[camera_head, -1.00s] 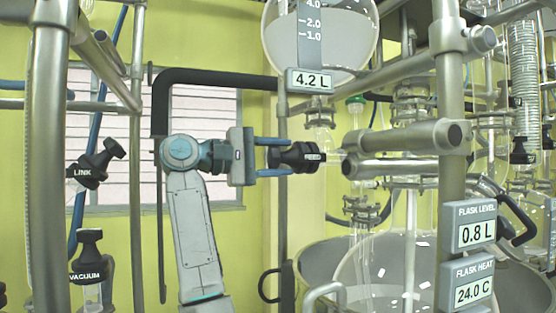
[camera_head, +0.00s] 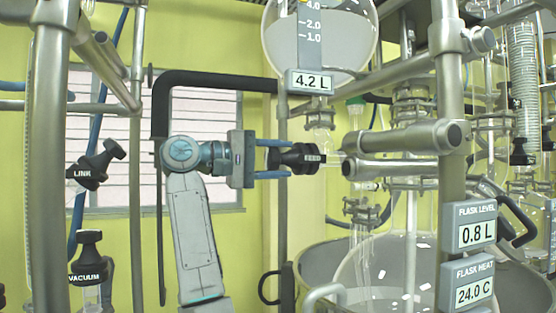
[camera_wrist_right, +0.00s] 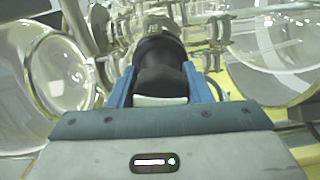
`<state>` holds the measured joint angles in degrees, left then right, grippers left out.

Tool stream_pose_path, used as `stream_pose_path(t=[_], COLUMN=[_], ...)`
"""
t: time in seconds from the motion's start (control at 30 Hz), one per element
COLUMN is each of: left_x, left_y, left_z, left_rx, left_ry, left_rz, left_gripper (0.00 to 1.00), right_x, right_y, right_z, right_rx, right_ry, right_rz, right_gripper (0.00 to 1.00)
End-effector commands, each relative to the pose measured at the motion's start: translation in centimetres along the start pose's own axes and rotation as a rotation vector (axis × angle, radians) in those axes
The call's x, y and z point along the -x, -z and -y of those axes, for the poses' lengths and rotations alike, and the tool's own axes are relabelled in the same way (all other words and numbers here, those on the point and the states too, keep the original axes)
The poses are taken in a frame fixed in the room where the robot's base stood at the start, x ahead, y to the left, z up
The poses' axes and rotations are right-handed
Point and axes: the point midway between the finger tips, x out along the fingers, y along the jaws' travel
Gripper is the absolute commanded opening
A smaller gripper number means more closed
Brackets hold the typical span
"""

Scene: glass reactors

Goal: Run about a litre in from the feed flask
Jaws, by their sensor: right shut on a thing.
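The round glass feed flask (camera_head: 345,40) hangs at the top middle of the head view. Its scale is marked 4.0, 2.0 and 1.0, and the display (camera_head: 311,81) below it reads 4.2 L. Under it, the black FEED valve knob (camera_head: 300,158) sits at the glass outlet. My right gripper (camera_head: 290,158) is shut on this knob, with a blue finger on either side. The knob also shows between the fingers in the right wrist view (camera_wrist_right: 160,70). The flask level display (camera_head: 477,227) reads 0.8 L. My left gripper is not in view.
Black LINK (camera_head: 93,165) and VACUUM (camera_head: 88,255) knobs stand at the left. Flask heat (camera_head: 474,286) reads 24.0 C. Steel posts and the large reactor glassware (camera_head: 385,265) crowd the right. A black bent pipe (camera_head: 215,78) passes above my right arm.

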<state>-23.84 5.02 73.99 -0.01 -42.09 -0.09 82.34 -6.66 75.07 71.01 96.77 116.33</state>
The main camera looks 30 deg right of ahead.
Motion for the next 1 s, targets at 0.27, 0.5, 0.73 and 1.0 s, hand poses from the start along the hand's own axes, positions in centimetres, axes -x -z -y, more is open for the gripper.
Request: stream_pose_path(t=[0.27,0.5,0.73,1.0], left_x=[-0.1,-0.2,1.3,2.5], left_y=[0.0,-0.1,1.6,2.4], left_z=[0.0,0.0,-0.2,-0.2], left_rx=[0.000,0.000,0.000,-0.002], left_ry=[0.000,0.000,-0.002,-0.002], left_rz=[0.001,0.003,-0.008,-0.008], left_gripper=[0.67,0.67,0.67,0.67], right_x=[0.0,0.6,4.6,9.4], right_y=[0.0,0.0,0.1,0.0], right_z=[0.1,0.1,0.2,0.1], right_rx=[0.001,0.002,0.004,0.002], right_ry=[0.001,0.001,0.001,0.000], right_rz=[0.000,-0.001,-0.004,-0.001], right_gripper=[0.67,0.67,0.67,0.67])
